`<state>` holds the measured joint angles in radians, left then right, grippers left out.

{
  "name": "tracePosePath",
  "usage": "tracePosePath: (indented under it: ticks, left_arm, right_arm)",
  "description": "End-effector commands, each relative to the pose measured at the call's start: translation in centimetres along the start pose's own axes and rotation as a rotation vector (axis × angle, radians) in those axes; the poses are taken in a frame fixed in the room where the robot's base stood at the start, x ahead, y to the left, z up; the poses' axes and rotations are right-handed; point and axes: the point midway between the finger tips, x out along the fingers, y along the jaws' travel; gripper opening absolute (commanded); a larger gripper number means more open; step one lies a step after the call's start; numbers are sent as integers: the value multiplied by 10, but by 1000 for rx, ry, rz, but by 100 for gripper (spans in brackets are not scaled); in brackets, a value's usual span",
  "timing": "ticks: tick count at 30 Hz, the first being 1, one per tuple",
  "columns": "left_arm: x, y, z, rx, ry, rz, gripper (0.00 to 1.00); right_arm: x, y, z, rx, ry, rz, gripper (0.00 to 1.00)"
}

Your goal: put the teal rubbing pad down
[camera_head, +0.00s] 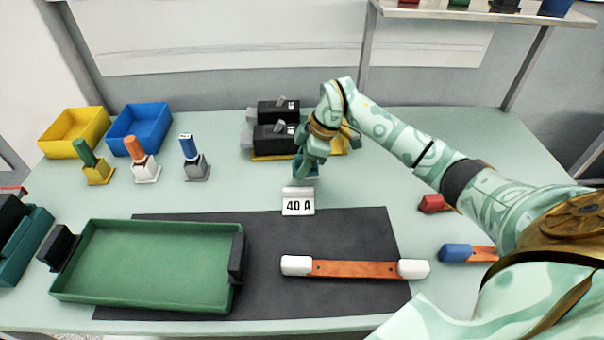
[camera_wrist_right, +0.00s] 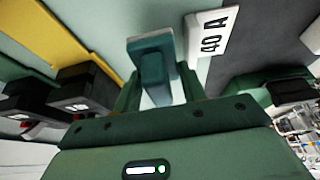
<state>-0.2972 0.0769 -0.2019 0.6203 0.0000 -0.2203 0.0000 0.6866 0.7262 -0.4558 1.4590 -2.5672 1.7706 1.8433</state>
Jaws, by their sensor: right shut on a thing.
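The teal rubbing pad (camera_head: 306,170) is a small block with a raised grip, just behind the white "40 A" sign (camera_head: 298,203). My right gripper (camera_head: 312,152) is above it, pointing down, and partly hides it. In the right wrist view the pad (camera_wrist_right: 152,46) sits between the two green fingers (camera_wrist_right: 160,90), which are shut on its grip. The "40 A" sign (camera_wrist_right: 211,33) is close beside it in that view. I cannot tell whether the pad's underside touches the table. My left gripper is not in view.
Black breakers (camera_head: 272,138) on a yellow base stand close behind and left of my gripper. A dark mat (camera_head: 345,225) carries a copper bar (camera_head: 350,269) with white ends. A green tray (camera_head: 155,262) is front left. Several stamp-like tools stand back left. Table left of the sign is clear.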

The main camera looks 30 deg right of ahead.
Motion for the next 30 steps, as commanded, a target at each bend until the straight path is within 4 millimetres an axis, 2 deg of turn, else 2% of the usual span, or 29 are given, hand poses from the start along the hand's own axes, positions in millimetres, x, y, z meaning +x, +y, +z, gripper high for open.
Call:
tracePosePath:
  ticks: [3, 9, 20, 21, 30]
  left_arm:
    - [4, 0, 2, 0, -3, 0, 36]
    - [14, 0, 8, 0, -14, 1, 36]
    - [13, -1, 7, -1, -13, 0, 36]
    - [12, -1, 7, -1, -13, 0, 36]
    - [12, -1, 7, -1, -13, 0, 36]
  right_arm:
    - [6, 6, 5, 3, 1, 0, 16]
    - [35, 5, 17, 2, 1, -1, 16]
    - [36, 5, 17, 1, 0, 0, 16]
    - [36, 5, 17, 1, 0, 0, 49]
    - [35, 5, 17, 1, 1, 1, 50]
